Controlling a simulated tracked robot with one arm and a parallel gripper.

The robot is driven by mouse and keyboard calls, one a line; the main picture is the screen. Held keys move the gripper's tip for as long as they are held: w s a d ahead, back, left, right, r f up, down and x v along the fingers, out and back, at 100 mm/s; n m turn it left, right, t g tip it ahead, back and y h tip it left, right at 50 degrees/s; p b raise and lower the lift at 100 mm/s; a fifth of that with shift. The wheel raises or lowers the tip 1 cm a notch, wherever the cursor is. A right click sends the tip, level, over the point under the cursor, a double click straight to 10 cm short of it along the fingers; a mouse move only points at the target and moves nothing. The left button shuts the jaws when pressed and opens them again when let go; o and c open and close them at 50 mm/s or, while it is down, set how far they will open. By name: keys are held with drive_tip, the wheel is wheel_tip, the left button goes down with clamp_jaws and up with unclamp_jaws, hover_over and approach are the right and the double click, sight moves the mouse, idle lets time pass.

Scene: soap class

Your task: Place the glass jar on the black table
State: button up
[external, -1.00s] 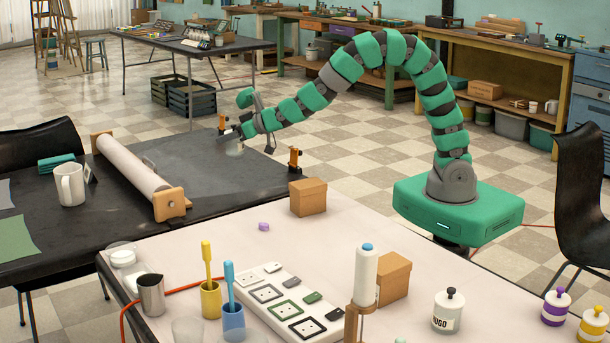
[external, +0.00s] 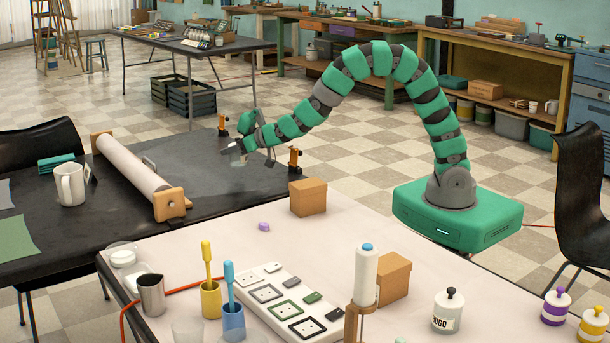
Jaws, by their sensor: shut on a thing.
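The black table (external: 232,184) stands at the left, its dark top mostly bare near my gripper. My gripper (external: 236,147) is over the far right part of this table, between two orange-and-black clamps. It is shut on a small pale, clear thing (external: 231,148), which looks like the glass jar. The jar is tiny and partly hidden by the fingers. I cannot tell whether its bottom touches the table top.
Orange clamps (external: 294,160) stand on the table's right edge. A long roller (external: 135,167) and a white mug (external: 70,185) are further left. Dark tabletop is free between roller and gripper.

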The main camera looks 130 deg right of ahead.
sight(234, 158)
wheel_tip(234, 158, down, 4)
drive_tip(key=shift+r+b, duration=0.1)
drive_tip(key=shift+b, duration=0.5)
drive_tip(key=shift+r, duration=0.1)
drive_tip(key=o, duration=1.4)
drive_tip(key=p+v, duration=0.2)
drive_tip(key=v, duration=1)
drive_tip(key=shift+p, duration=0.4)
